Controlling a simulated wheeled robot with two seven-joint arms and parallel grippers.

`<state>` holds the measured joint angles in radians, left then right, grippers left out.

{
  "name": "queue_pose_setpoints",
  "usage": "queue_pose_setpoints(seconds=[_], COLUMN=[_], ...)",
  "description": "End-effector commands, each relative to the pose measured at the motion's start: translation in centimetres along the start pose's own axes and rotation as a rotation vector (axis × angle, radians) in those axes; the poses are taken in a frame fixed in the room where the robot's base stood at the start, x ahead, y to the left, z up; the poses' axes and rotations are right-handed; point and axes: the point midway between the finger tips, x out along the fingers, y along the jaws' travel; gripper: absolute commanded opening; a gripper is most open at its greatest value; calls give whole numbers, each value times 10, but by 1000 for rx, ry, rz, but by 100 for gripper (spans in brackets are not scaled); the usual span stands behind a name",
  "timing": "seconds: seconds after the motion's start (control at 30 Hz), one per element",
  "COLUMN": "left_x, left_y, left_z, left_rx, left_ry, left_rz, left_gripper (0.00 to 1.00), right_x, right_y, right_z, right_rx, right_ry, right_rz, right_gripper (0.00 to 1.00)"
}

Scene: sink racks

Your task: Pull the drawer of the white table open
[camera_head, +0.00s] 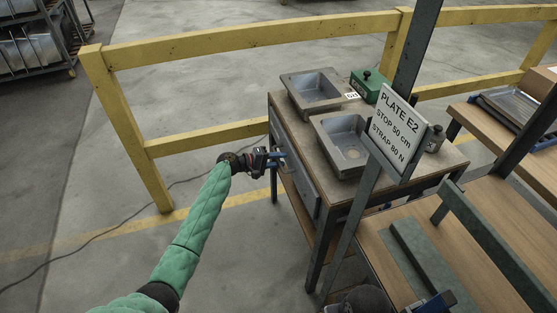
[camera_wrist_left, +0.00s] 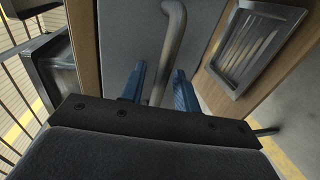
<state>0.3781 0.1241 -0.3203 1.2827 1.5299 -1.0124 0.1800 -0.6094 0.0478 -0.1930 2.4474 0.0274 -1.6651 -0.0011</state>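The table (camera_head: 385,177) has a brownish top and dark legs rather than a clearly white finish. Its grey drawer front (camera_head: 307,192) faces left in the head view and looks flush with the frame. My left gripper (camera_head: 282,159) is at the upper part of this front. In the left wrist view a grey bar handle (camera_wrist_left: 173,40) runs down between the two blue fingers of my left gripper (camera_wrist_left: 160,88), with narrow gaps on both sides. The grey panel (camera_wrist_left: 126,35) lies behind it. Part of my right gripper (camera_head: 432,304) shows at the bottom edge; its fingertips are unclear.
Two metal sinks (camera_head: 316,90) (camera_head: 345,143) and a green box (camera_head: 369,86) stand on the table. A sign (camera_head: 398,135) on a slanted post blocks part of it. A yellow rail (camera_head: 240,40) runs behind. The floor (camera_head: 75,190) at left is clear except for a cable.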

Motion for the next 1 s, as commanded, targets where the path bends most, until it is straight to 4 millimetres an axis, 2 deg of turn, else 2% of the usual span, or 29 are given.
queue_pose_setpoints(seconds=[0.03,0.2,0.47,0.67,0.87,1.0], left_x=[0,0,-2,-18,-58,-94], left_y=[0,0,-1,-6,-16,-24], left_z=[0,0,0,0,0,0], left_rx=[0,0,0,-1,-1,0], left_ry=[0,0,0,1,2,2], left_rz=[0,0,-1,-2,-3,-4], left_gripper=[30,0,0,0,0,0], right_x=[0,0,0,5,16,30], right_y=[0,-1,-1,-3,-11,-17], right_z=[0,-2,-4,-5,-8,-10], right_rx=[-2,-6,-7,-9,-16,-20], right_ry=[1,7,10,19,42,62], right_rz=[0,0,-1,-6,-26,-42], right_gripper=[36,36,36,36,36,36])
